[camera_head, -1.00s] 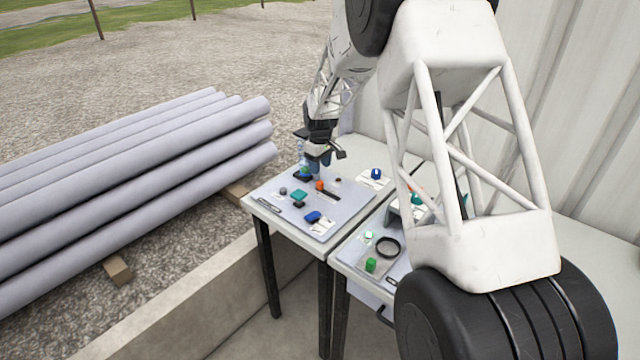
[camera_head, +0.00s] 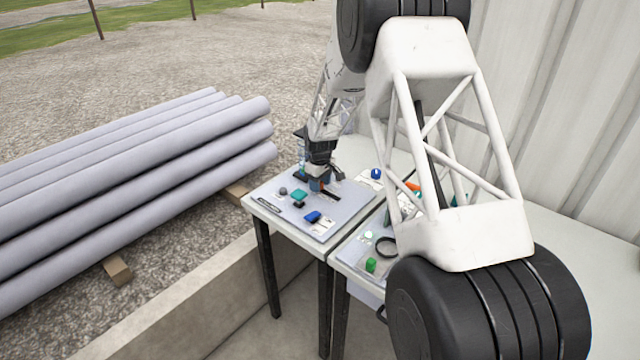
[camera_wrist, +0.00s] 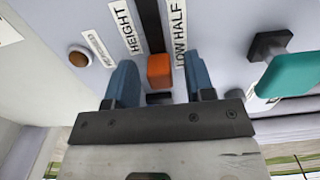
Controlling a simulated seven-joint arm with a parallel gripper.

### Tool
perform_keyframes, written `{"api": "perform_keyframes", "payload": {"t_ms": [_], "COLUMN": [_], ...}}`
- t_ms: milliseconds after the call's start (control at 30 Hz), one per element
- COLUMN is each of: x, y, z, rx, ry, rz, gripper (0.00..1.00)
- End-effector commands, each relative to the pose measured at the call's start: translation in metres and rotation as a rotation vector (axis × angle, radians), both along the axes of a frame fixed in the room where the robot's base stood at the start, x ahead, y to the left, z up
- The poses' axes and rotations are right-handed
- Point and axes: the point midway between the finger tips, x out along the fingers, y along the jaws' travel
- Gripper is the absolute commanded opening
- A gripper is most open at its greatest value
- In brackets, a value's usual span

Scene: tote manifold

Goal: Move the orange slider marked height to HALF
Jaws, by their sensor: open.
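The orange slider (camera_wrist: 159,70) sits in a dark slot (camera_wrist: 151,25) on the grey panel, between a label reading HEIGHT (camera_wrist: 125,28) and a label with LOW and HALF (camera_wrist: 179,32). It is at the end of the slot nearer my gripper, by the word LOW. My gripper (camera_wrist: 160,85) is open, with one blue finger on each side of the slider and a gap visible on both sides. In the head view my gripper (camera_head: 318,186) is down at the panel (camera_head: 335,217) and mostly hides the slider.
A teal handle (camera_wrist: 288,75) stands right of my gripper in the wrist view. A brown round button (camera_wrist: 79,57) is at the left. A blue knob (camera_head: 313,216) and another blue knob (camera_head: 376,173) show in the head view. A second table with a black ring (camera_head: 387,247) adjoins.

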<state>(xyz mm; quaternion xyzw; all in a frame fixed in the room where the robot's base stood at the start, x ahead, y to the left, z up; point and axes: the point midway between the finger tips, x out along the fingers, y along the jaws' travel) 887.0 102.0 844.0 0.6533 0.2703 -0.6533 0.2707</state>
Motion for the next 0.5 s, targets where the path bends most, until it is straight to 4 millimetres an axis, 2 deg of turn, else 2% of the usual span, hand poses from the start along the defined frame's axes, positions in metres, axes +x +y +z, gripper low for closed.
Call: {"api": "perform_keyframes", "payload": {"t_ms": [267,500], "x": [0.0001,0.0001], "y": [0.0000,0.0000], "z": [-0.0007,-0.0006], "rx": [0.000,0.000], "ry": [0.000,0.000], "rz": [0.000,0.000], "gripper": [0.49,0.14]}}
